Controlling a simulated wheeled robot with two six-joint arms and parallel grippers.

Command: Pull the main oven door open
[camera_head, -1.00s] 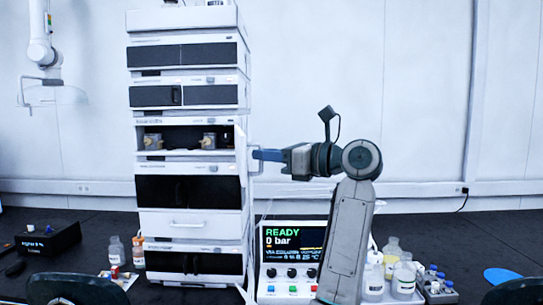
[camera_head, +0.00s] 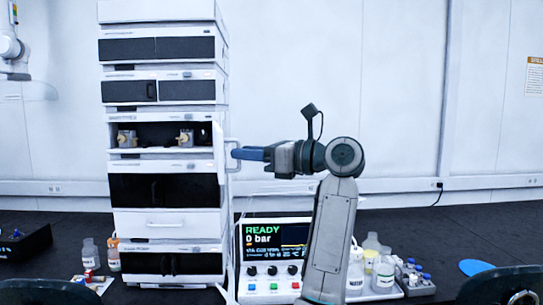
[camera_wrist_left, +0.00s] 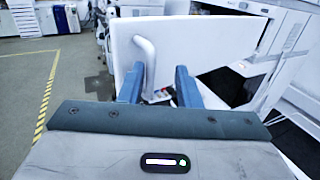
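The main oven door (camera_wrist_left: 205,45) is a white panel with a pale bar handle (camera_wrist_left: 147,62) in the left wrist view. It stands swung out beside the instrument stack (camera_head: 160,223). In the head view the door (camera_head: 219,150) shows nearly edge-on at the right side of an open compartment with brass-coloured fittings (camera_head: 127,138). My left gripper (camera_wrist_left: 160,72) has its blue fingers apart. The handle shows between them, nearer the left finger; I cannot tell whether they touch. In the head view this gripper (camera_head: 236,153) points left at the handle. My right gripper is not in view.
A control box (camera_head: 270,262) reading READY, 0 bar stands right of the stack, below my left arm. Bottles (camera_head: 383,275) and a vial rack (camera_head: 417,280) stand farther right. Small bottles (camera_head: 90,253) stand left of the stack. The dark bench (camera_head: 440,240) has free room at right.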

